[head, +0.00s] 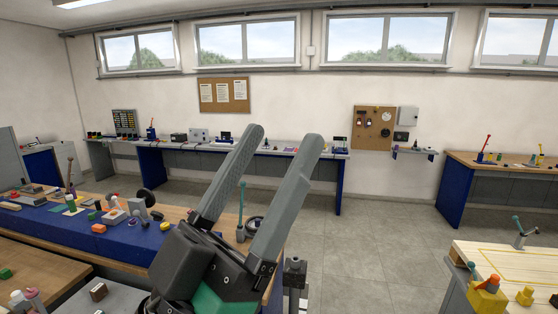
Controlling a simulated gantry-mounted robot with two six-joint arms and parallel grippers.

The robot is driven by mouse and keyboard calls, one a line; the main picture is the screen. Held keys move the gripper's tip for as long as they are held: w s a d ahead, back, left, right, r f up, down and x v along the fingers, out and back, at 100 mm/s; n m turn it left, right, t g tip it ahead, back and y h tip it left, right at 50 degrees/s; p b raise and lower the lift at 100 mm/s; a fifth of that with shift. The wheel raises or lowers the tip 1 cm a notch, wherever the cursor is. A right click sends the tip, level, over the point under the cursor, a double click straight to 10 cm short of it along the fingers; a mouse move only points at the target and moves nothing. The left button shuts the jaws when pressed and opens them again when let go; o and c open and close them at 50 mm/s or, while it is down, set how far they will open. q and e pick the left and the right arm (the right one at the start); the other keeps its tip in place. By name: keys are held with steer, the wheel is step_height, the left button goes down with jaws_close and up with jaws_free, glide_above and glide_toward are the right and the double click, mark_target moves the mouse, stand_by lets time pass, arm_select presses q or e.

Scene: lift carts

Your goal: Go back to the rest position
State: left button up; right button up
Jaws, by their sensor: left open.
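My left gripper (276,150) shows large in the middle of the head view, pointing up. Its two long grey fingers stand apart with nothing between them. Its dark body and a green part are below, at the bottom of the picture. It hides part of the workbench behind it. My right gripper is not in the picture.
A wooden table (60,262) is at bottom left. A light wooden-topped table (515,262) is at right. A long bench lines the back wall. Grey floor (370,240) lies clear at centre right.

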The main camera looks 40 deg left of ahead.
arm_select(q)
steer(key=shift+d+f+m+h, duration=0.1)
steer(key=shift+d+m+h, duration=0.2)
steer(key=shift+d+h, duration=0.4)
steer(key=shift+a, duration=0.2)
step_height(320, 180, up, 17)
steer(key=p, duration=1.7)
steer(key=shift+w, duration=0.1)
